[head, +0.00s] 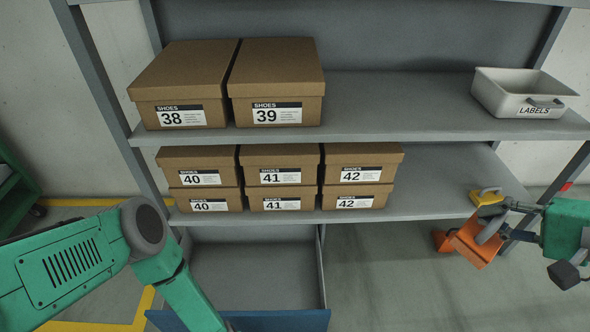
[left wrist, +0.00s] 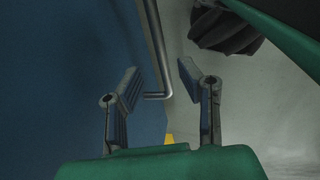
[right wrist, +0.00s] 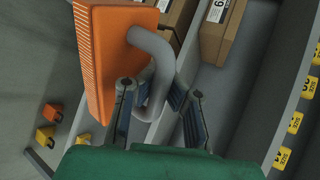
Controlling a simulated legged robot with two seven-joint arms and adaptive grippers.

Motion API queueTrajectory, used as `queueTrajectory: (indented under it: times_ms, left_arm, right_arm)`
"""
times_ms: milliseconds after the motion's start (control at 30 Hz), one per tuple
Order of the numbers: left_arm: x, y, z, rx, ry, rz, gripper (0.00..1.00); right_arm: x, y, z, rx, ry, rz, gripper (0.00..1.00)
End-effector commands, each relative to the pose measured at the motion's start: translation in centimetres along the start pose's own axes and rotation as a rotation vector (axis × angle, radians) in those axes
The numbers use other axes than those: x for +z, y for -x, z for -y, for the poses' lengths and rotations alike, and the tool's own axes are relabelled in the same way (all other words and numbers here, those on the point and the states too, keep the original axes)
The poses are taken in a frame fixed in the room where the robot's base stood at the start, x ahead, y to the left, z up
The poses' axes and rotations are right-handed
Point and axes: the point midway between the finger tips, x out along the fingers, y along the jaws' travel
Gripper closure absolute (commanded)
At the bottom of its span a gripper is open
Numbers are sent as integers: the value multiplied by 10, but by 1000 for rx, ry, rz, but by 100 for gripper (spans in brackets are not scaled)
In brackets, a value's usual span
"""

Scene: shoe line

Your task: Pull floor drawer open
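The floor drawer under the shelves is pulled out; its grey, empty-looking interior (head: 250,275) and blue front (head: 275,320) show at the bottom of the head view. In the left wrist view the blue front (left wrist: 60,80) fills the left side, with its metal bar handle (left wrist: 154,45). The bar's bent end lies between or just beyond the spread fingers of my left gripper (left wrist: 160,78); contact is unclear. In the head view that gripper is mostly hidden.
Shoe boxes (head: 280,80) stand on the two shelves (head: 390,110) above the drawer. A white labels bin (head: 520,95) is at the upper right. A yellow hooked piece (head: 488,198) lies on the lower shelf's right end. The floor right of the drawer (head: 390,275) is clear.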

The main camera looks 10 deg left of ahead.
Motion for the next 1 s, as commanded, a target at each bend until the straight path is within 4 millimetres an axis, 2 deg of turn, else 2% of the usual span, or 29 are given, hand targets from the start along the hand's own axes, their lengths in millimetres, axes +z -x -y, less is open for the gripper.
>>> queueTrajectory:
  times_ms: [200,400,1000]
  left_arm:
    - [0,41,0,-1,0,1,67]
    - [0,63,0,0,0,1,67]
    - [0,67,0,0,0,0,67]
  right_arm:
    - [-1,0,0,-1,-1,0,100]
    - [-1,0,-1,-1,-1,0,100]
    - [0,0,0,-1,-1,1,100]
